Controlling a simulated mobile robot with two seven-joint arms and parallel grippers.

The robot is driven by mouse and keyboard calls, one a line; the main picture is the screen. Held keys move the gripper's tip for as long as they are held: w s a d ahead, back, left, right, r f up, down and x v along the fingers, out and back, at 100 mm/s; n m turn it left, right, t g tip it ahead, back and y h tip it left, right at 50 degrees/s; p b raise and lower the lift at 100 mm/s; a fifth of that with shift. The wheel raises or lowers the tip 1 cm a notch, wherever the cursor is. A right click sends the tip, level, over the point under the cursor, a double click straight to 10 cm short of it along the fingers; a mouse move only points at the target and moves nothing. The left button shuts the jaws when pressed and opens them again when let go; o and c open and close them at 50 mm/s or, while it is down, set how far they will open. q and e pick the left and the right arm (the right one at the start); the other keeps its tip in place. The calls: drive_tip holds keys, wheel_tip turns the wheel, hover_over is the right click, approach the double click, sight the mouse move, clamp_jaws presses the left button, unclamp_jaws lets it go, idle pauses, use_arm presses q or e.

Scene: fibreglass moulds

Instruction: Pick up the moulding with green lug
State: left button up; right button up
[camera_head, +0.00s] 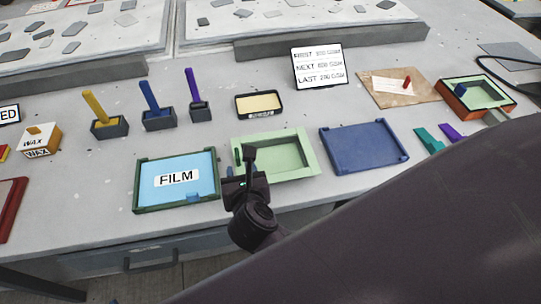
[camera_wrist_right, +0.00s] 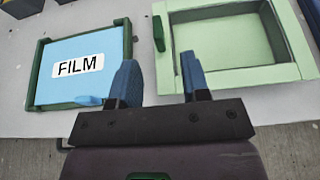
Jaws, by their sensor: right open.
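The pale green moulding (camera_head: 311,161) lies on the table, a shallow rectangular frame with a recessed middle. In the right wrist view, the moulding (camera_wrist_right: 285,76) has a dark green lug (camera_wrist_right: 158,33) on its left rim. My right gripper (camera_head: 246,165) is over the moulding's left front side in the head view and hides part of it. In the right wrist view, its two blue fingers are apart with nothing between them (camera_wrist_right: 160,78), just in front of the lug. I cannot tell its height above the table. My left gripper is not in view.
A green-framed FILM tray (camera_head: 176,180) sits close on the left and a blue tray (camera_head: 363,145) on the right. Behind are a small tray of yellow (camera_head: 258,102) and a sign (camera_head: 318,67). Another mould (camera_head: 476,96) stands far right. The table's front edge is close.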

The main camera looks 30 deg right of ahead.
sight(237, 156)
drive_tip(key=shift+x, duration=4.15)
drive_tip(key=shift+w+a+r, duration=0.1)
drive_tip(key=shift+a, duration=0.05)
clamp_jaws()
